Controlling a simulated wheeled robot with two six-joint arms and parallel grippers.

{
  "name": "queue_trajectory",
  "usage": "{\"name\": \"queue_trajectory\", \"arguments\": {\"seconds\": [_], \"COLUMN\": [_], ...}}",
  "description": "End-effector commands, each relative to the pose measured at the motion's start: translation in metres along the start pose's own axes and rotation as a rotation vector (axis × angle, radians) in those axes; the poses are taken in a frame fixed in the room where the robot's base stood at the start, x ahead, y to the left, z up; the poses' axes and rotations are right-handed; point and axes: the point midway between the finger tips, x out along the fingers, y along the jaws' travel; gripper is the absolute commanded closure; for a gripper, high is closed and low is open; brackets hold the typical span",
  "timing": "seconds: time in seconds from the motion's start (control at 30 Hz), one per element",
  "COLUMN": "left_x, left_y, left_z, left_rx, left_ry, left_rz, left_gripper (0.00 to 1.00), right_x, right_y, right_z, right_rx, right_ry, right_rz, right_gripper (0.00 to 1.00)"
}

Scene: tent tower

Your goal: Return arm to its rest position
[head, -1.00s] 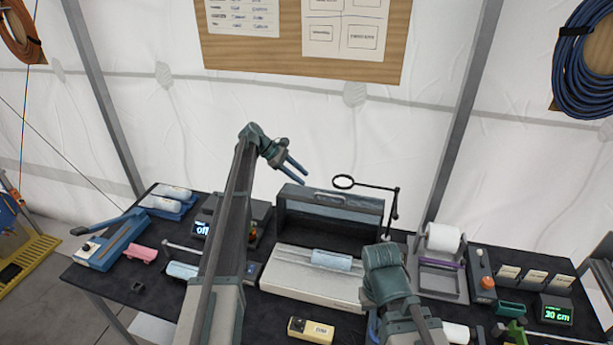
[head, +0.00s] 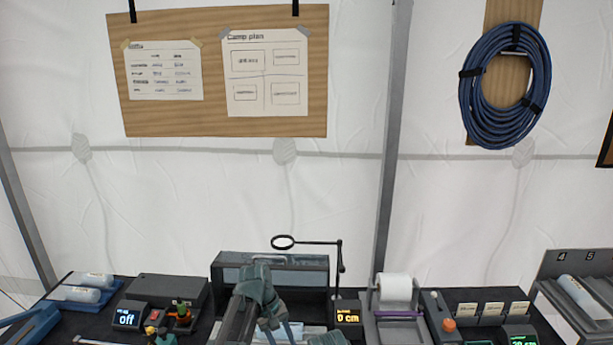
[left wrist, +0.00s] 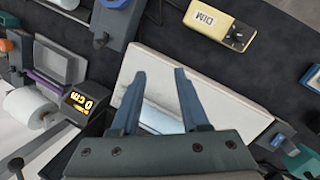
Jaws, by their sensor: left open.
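My left gripper (head: 277,330) is low in front of the open grey case (head: 312,266), at the bottom edge of the head view. In the left wrist view its two blue fingers (left wrist: 159,76) are spread apart with nothing between their tips. A light blue roll (left wrist: 160,118) lies on the base, partly hidden behind the gripper body and fingers. In the head view the roll is mostly hidden by the arm.
Dark boxes with an "off" display (head: 127,318) are to the left. A yellow device (left wrist: 220,24) lies before the case.

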Motion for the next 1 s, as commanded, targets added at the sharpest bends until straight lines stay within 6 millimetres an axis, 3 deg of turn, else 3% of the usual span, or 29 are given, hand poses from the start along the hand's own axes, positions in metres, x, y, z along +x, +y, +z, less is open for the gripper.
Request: {"name": "queue_trajectory", "arguments": {"seconds": [0.03, 0.1, 0.2, 0.33, 0.5, 1.0], "left_x": [0.038, 0.064, 0.092, 0.113, 0.119, 0.117], "left_y": [-0.02, -0.038, -0.064, -0.089, -0.102, -0.102], "left_z": [0.038, 0.071, 0.108, 0.137, 0.15, 0.15], "left_rx": [0.111, 0.265, 0.464, 0.655, 0.766, 0.775], "left_ry": [0.018, 0.044, 0.07, 0.089, 0.097, 0.097], "left_rz": [-0.055, -0.134, -0.237, -0.34, -0.402, -0.406], "left_gripper": [0.55, 0.55, 0.55, 0.55, 0.55, 0.55], "right_x": [0.03, 0.048, 0.07, 0.088, 0.095, 0.093], "right_y": [-0.003, -0.004, -0.006, -0.008, -0.009, -0.008], "right_z": [-0.002, -0.003, -0.004, -0.006, -0.006, -0.006], "right_rx": [-0.002, -0.004, -0.008, -0.011, -0.013, -0.013], "right_ry": [0.0, 0.001, 0.001, 0.002, 0.002, 0.002], "right_rz": [0.001, 0.001, 0.002, 0.002, 0.002, 0.002], "right_gripper": [1.0, 1.0, 1.0, 1.0, 1.0, 1.0]}}
